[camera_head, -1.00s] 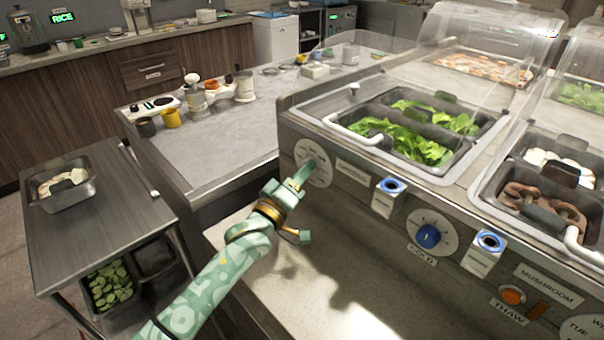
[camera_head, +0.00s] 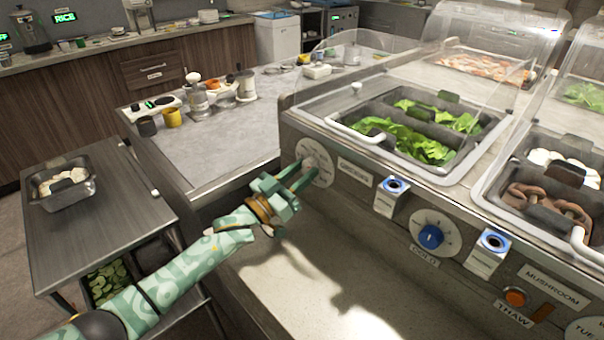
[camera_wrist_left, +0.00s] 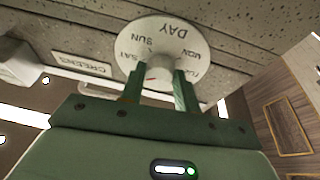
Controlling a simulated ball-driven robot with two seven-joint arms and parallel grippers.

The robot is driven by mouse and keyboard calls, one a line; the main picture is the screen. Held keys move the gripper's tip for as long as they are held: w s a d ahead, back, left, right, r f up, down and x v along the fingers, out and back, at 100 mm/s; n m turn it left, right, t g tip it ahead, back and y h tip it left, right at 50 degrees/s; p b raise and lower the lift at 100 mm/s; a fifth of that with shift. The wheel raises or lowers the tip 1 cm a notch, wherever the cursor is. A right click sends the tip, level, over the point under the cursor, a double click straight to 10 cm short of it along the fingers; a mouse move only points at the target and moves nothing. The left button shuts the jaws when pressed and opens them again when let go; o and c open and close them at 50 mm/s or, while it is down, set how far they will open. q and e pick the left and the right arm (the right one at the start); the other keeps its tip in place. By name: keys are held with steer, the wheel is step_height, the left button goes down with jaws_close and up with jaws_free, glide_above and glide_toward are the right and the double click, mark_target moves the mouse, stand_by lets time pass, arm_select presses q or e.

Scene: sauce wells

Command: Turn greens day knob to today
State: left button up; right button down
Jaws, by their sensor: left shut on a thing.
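The greens day knob is a pale round knob (camera_wrist_left: 158,72) in the middle of a white dial (camera_wrist_left: 170,35) on the counter's front panel. The dial shows the word DAY and day names such as SUN, MON and SAT. In the head view the dial (camera_head: 325,172) sits left of the GREENS label (camera_head: 356,172). My left gripper (camera_head: 304,172) is at the dial, its two green fingers (camera_wrist_left: 158,85) on either side of the knob and shut on it. The fingers hide part of the dial's lower lettering. My right gripper is not in view.
To the right on the panel are a blue-topped dispenser (camera_head: 391,199), a blue COLD knob (camera_head: 431,237) and an orange THAW button (camera_head: 515,297). Lettuce wells (camera_head: 340,127) under a clear cover are above. Below is a pale ledge (camera_head: 300,290), mostly clear.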

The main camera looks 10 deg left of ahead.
arm_select(q)
steer(key=m+g+h, duration=0.1)
steer(key=m, duration=0.4)
steer(key=shift+w+a+m+g+h, duration=0.1)
steer(key=shift+a+m+g+h, duration=0.1)
steer(key=shift+m+g+h, duration=0.5)
steer(key=shift+m+g, duration=0.3)
steer(key=shift+m, duration=1)
steer(key=o, duration=1)
steer(key=shift+c, duration=0.2)
steer(key=p+v, duration=0.1)
steer(key=v, duration=0.6)
steer(key=shift+a, duration=0.2)
